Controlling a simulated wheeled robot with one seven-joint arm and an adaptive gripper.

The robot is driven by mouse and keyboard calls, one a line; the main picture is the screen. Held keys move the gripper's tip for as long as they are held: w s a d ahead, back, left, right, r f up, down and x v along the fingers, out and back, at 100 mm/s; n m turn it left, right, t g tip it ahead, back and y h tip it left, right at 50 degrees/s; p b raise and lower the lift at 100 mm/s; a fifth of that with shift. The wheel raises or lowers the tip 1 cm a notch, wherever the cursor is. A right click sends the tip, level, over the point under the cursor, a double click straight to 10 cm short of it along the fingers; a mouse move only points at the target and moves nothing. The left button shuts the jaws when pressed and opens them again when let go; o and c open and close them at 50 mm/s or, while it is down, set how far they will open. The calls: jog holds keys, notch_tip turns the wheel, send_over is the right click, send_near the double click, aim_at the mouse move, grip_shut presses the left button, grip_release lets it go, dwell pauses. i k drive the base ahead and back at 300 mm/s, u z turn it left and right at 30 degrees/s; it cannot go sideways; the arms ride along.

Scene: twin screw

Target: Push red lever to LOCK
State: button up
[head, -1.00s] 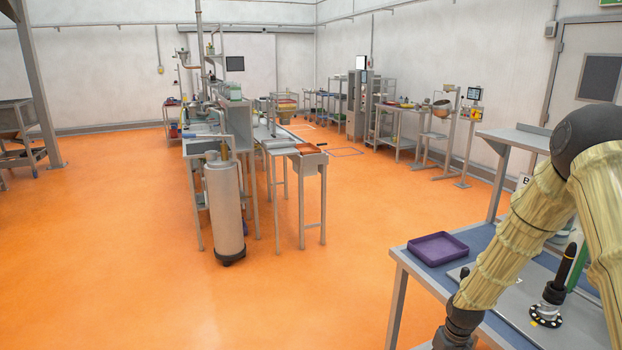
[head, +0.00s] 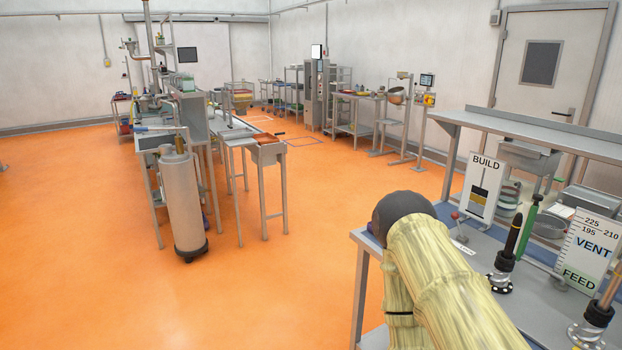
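A small red knob (head: 455,215) on a thin stem stands on the work table at the right, just left of the BUILD sign. It may be the red lever. A small pale label (head: 464,248) lies near its foot, and its text is too small to read. My arm crosses the lower right in front of the table, its dark joint left of the knob. My gripper is not in view.
Beside the knob stand the BUILD sign (head: 483,188), a black-handled post (head: 507,255), a green tool (head: 528,220) and a VENT/FEED board (head: 587,248). A grey shelf (head: 540,127) overhangs the table's back.

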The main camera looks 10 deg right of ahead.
aim_at(454, 215)
jog(key=k, duration=1.35)
jog(key=z, duration=0.8)
jog(key=i, duration=1.25)
jog(key=u, duration=0.3)
